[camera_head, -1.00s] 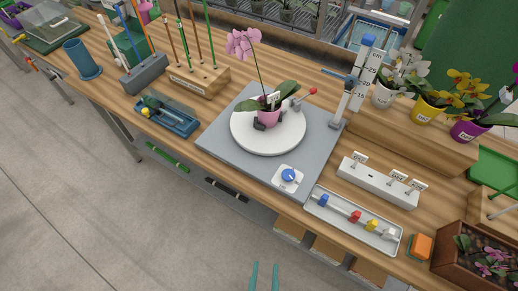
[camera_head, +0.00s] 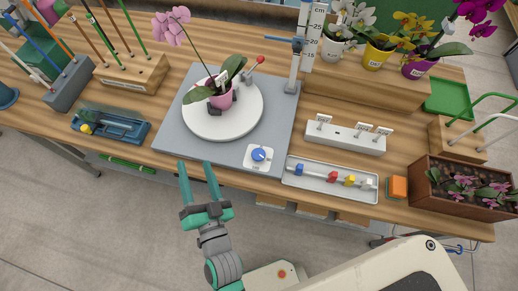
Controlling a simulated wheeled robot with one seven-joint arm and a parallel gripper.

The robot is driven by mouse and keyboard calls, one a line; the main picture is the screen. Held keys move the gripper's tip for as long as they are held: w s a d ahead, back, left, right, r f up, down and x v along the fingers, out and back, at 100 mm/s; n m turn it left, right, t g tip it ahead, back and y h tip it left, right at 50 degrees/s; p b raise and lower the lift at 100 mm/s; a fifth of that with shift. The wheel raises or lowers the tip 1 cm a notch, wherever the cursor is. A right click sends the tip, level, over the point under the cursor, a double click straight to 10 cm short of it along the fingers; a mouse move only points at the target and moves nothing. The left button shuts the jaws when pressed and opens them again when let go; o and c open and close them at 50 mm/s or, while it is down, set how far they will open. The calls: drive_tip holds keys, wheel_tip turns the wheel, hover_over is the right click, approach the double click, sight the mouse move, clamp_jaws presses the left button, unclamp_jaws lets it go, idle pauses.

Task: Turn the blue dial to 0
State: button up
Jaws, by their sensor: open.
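The blue dial (camera_head: 259,155) sits on a small white square plate (camera_head: 250,164) at the front right corner of the grey board (camera_head: 174,129). A white line shows on the dial; the number it points at is too small to read. My gripper (camera_head: 197,165) is open and empty, its two teal fingers pointing toward the bench. In the picture it is left of and slightly below the dial, near the board's front edge, and apart from the dial.
A pink orchid pot (camera_head: 221,99) stands on the white turntable (camera_head: 200,129) behind the dial. A tray (camera_head: 290,181) with coloured clips lies close right of the dial. A measuring post (camera_head: 296,65) stands behind. A blue tray (camera_head: 130,133) lies left.

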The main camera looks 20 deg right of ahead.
drive_tip(key=w+a+r+t+y, duration=0.1)
drive_tip(key=w+a+r+y, duration=0.15)
drive_tip(key=w+r, duration=0.5)
drive_tip(key=w+a+r+t+y, duration=0.25)
drive_tip(key=w+r, duration=0.35)
drive_tip(key=r, duration=0.3)
drive_tip(key=w+a+r+n+g+y, duration=0.2)
drive_tip(key=a+r+n+g+y, duration=0.6)
drive_tip(key=r+y, duration=0.4)
drive_tip(key=m+g+h, duration=0.3)
drive_tip(key=g+h, duration=1.1)
drive_tip(key=h, duration=0.3)
approach(258, 154)
wheel_tip(258, 154, down, 7)
drive_tip(key=shift+f, duration=0.15)
drive_tip(key=shift+s+f, duration=0.1)
drive_tip(key=shift+f, duration=0.25)
